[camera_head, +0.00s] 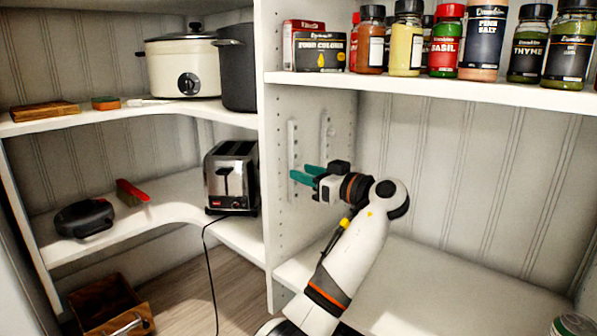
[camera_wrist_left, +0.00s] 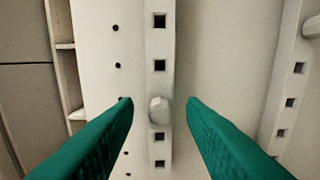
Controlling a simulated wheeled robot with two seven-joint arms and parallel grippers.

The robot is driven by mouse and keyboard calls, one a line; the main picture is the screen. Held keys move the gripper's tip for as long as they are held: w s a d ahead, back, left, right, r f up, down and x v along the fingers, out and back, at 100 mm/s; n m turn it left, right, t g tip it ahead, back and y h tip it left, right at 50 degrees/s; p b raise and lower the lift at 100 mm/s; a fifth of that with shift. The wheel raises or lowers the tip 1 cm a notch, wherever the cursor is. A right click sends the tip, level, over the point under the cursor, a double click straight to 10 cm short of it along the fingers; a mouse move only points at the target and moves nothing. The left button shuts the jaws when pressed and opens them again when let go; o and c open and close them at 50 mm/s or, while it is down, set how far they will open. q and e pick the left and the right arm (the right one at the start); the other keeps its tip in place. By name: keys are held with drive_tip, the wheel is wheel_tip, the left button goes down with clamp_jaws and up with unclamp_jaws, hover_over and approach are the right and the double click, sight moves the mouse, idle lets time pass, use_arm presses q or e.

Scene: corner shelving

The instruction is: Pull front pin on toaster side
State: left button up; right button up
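A pale pin (camera_wrist_left: 160,110) sticks out of a white perforated strip (camera_wrist_left: 160,45) in the left wrist view. My left gripper (camera_wrist_left: 160,103) is open, with one teal finger on each side of the pin and a gap to both. In the head view the left gripper (camera_head: 304,175) is in front of the front strip (camera_head: 292,135) on the divider panel; the pin cannot be made out there. A second pale pin (camera_wrist_left: 312,27) is on the rear strip (camera_wrist_left: 290,90). The toaster (camera_head: 231,178) stands on the shelf left of the divider. My right gripper is not in view.
The divider panel (camera_head: 280,110) has rows of small holes. A shelf with spice jars (camera_head: 447,40) runs above my left arm. The lower right shelf (camera_head: 430,290) is mostly bare. A rice cooker (camera_head: 185,65) and a dark pot (camera_head: 238,65) stand at upper left.

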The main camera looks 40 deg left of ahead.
use_arm(q)
drive_tip(key=shift+c, duration=0.6)
clamp_jaws()
drive_tip(key=shift+d, duration=0.1)
drive_tip(key=shift+s+d, duration=0.15)
drive_tip(key=shift+d, duration=1.3)
drive_tip(key=shift+s+d, duration=0.1)
drive_tip(key=shift+d, duration=1.35)
